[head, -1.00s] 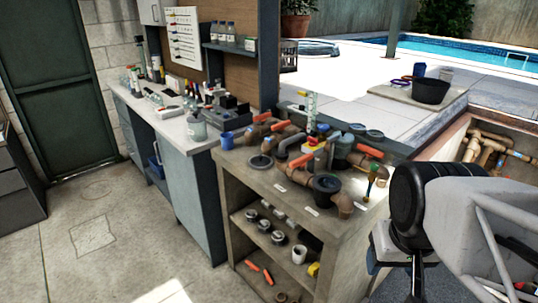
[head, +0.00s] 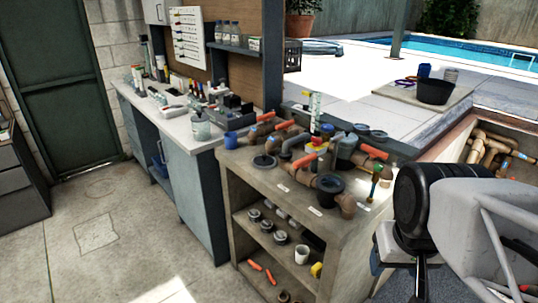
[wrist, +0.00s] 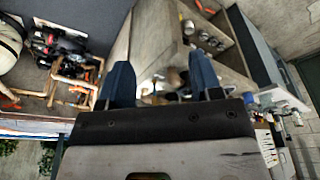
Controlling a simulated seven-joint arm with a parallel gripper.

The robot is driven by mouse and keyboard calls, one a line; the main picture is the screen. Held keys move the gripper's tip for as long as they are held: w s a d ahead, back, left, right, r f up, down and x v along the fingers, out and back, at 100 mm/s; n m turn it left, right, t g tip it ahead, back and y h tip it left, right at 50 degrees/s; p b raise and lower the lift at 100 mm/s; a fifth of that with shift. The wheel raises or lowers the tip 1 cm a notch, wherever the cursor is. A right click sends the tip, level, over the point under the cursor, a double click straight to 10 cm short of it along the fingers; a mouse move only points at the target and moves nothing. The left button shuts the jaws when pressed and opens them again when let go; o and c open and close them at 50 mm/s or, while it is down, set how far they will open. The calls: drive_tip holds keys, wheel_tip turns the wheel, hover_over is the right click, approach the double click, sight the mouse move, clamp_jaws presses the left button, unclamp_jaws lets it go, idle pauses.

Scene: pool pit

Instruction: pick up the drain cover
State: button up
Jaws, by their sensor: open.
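I cannot tell for sure which piece is the drain cover. A flat dark round disc (head: 264,162) lies on the left front of the concrete bench top (head: 262,182) in the head view. Two more grey-blue round discs (head: 378,135) lie at the back right of that top. My gripper (wrist: 160,74) shows in the wrist view with its two blue fingers spread apart and nothing between them. The bench shows beyond the fingers, upside down and well away. In the head view my arm is at the right, clear of the bench, and the gripper's fingers do not show.
Brown pipes with orange handles (head: 372,151) and a dark round fitting (head: 329,186) crowd the bench top. A blue cup (head: 230,140) stands at its left edge. A black bowl (head: 433,91) sits behind by the pool. The floor at the left is clear.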

drive_tip(key=shift+c, duration=0.8)
drive_tip(key=w+a+n+h, duration=0.35)
drive_tip(key=w+n, duration=0.35)
drive_tip(key=w, duration=1.1)
drive_tip(key=w+a+n+h, duration=0.3)
drive_tip(key=w+a+n, duration=0.3)
drive_tip(key=w, duration=1.2)
drive_tip(key=w+a+f+n+t+h, duration=0.1)
drive_tip(key=w+a+f+n, duration=0.3)
drive_tip(key=w+a, duration=0.4)
drive_tip(key=w+a+f+n+t+h, duration=0.1)
drive_tip(key=w+a+f+n+t, duration=0.2)
drive_tip(key=w+a+f+n, duration=0.2)
drive_tip(key=w+a+f+n+t+h, duration=0.1)
drive_tip(key=w+a+f+n+t, duration=0.2)
drive_tip(key=w+a, duration=0.8)
drive_tip(key=shift+w+a+f+n, duration=0.1)
drive_tip(key=shift+a+f+n, duration=0.2)
drive_tip(key=shift+f, duration=0.4)
drive_tip(key=shift+s+a+f+n, duration=0.1)
drive_tip(key=shift+f+n, duration=0.35)
drive_tip(key=shift+f, duration=0.3)
drive_tip(key=shift+w+a+f+n, duration=0.15)
drive_tip(key=shift+f+n, duration=0.2)
drive_tip(key=shift+f, duration=0.35)
